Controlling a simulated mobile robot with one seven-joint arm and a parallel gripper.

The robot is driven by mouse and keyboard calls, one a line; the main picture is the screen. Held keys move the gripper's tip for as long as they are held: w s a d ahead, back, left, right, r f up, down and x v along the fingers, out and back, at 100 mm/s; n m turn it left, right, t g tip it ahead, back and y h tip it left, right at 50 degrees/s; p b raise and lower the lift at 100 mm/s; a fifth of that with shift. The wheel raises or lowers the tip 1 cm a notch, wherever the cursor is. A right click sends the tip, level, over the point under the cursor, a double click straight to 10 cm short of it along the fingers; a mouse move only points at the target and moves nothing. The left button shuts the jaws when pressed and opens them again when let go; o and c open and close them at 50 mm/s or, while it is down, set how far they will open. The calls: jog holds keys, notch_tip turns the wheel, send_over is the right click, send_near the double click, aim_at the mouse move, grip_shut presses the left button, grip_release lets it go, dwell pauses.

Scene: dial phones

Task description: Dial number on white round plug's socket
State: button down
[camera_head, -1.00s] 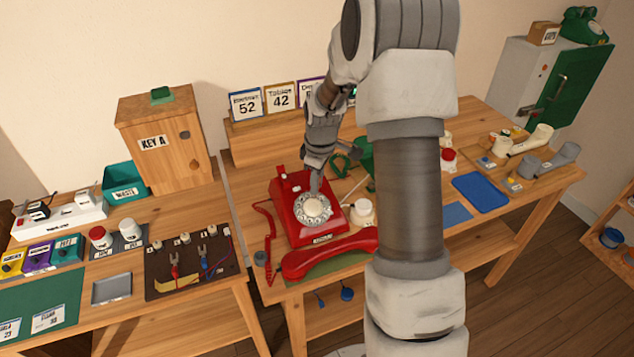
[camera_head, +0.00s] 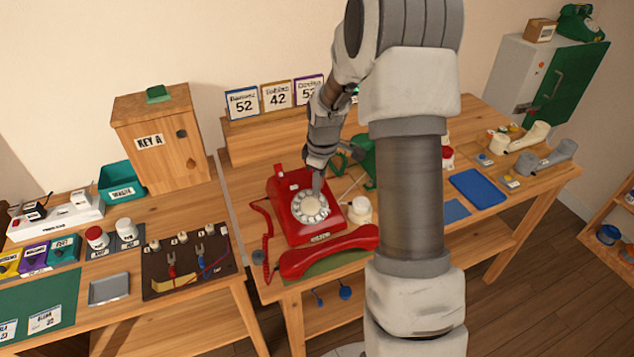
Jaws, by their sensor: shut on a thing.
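The red rotary phone (camera_head: 288,222) stands on the middle table, with its handset (camera_head: 330,250) lying in front of it. Its pale rotary dial (camera_head: 310,207) faces up. My gripper (camera_head: 317,188) reaches down from behind to the upper edge of the dial; its jaws are shut at the dial, and the contact is too small to see clearly. A white power strip (camera_head: 50,226) at the far left holds black and white plugs; a white plug (camera_head: 80,201) sits at its right end. The plugs' exact shapes are hard to tell.
Number cards (camera_head: 277,96) reading 52, 42 and a partly hidden one stand behind the phone. A green phone (camera_head: 368,160) is partly hidden by my arm. A white round piece (camera_head: 359,210) stands right of the red phone. A blue tray (camera_head: 478,188) lies further right.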

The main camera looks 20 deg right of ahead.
jog(key=shift+s+d+f, duration=0.2)
jog(key=shift+s+d, duration=0.15)
jog(key=shift+s, duration=0.15)
jog(key=shift+s+f+b, duration=0.1)
jog(key=shift+b, duration=0.2)
jog(key=shift+s+d+f, duration=0.1)
jog(key=shift+s+f, duration=0.1)
jog(key=shift+s, duration=0.25)
